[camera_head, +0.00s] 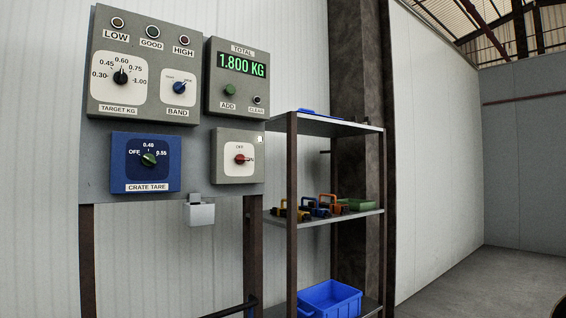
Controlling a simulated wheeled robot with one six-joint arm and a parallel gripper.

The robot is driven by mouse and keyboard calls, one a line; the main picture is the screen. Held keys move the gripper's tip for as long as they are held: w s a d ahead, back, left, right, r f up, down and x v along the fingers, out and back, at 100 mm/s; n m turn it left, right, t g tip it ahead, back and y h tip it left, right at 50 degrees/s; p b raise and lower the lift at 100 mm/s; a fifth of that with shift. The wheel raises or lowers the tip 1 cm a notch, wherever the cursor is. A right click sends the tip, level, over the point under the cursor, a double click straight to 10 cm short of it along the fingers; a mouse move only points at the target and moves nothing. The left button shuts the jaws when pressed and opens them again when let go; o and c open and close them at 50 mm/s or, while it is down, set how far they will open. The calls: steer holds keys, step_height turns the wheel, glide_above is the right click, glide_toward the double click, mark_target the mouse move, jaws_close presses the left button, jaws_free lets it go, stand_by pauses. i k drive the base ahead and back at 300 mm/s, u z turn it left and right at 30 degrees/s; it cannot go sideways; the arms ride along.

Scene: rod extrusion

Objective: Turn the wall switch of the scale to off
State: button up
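The wall switch (240,158) is a small grey box with a white face and a red knob, low on the right of the wall panel (200,150). Its OFF label is at the top of the face. The red knob points right, toward a red label that looks like ON. Above it, the scale's TOTAL display (241,64) is lit green and reads 1.800 KG. My gripper is not in view.
The panel also holds a grey box with TARGET KG (121,78) and BAND (179,87) knobs, and a blue CRATE TARE box (147,161). A shelf rack (325,125) stands right of the panel, with a blue crate (330,299) low down. Open floor lies far right.

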mark_target(239, 159)
steer(key=u, duration=0.05)
steer(key=i, duration=0.85)
steer(key=u, duration=0.8)
steer(key=i, duration=0.6)
steer(key=u, duration=0.45)
